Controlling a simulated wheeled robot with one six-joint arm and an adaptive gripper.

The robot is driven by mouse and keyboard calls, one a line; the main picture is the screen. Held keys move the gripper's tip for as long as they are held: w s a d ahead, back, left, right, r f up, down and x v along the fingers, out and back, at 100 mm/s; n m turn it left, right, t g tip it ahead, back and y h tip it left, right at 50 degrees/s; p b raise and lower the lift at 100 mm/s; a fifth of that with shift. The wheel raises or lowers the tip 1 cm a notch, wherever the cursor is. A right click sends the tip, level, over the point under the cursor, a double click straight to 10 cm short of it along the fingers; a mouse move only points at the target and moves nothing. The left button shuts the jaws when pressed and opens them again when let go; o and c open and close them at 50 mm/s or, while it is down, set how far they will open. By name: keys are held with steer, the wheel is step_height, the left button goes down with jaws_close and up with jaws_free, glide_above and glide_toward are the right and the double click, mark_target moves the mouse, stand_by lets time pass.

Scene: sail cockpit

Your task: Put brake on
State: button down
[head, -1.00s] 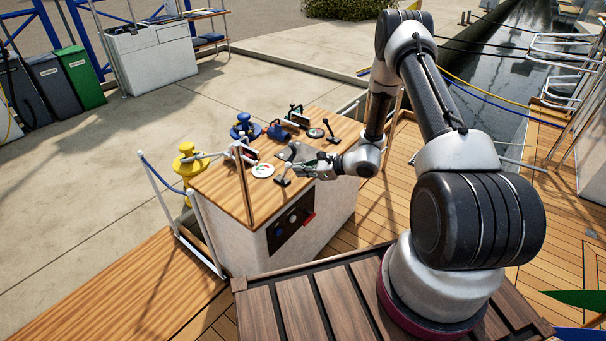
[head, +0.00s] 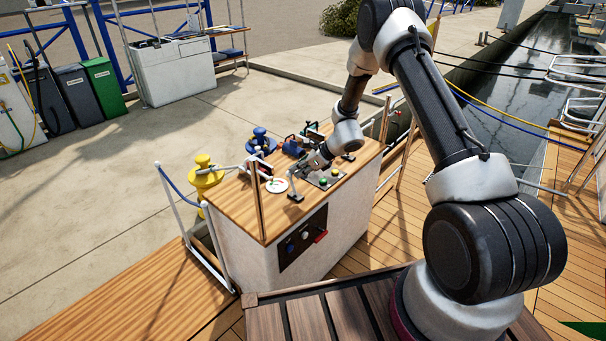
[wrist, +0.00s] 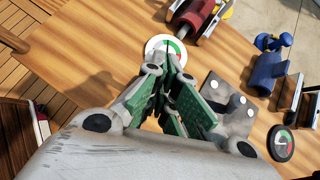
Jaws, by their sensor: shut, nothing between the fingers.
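The console (head: 248,205) has a wooden top with several controls; no label marks which is the brake. The dial also shows in the wrist view (wrist: 165,46).
A dark lever (head: 348,157) and a blue winch (head: 260,141) stand farther back. The console's front has a dark switch panel (head: 291,251). A wooden post (head: 257,200) rises at the near-left edge.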

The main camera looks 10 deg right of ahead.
steer(key=shift+w+a+f, duration=0.1)
steer(key=shift+w+a, duration=0.3)
steer(key=shift+w, duration=0.2)
stand_by(0.3)
steer(key=s+d+r, duration=0.1)
steer(key=d+r, duration=0.5)
steer(key=r, duration=0.5)
steer(key=shift+s+r, duration=0.15)
steer(key=shift+r, duration=0.1)
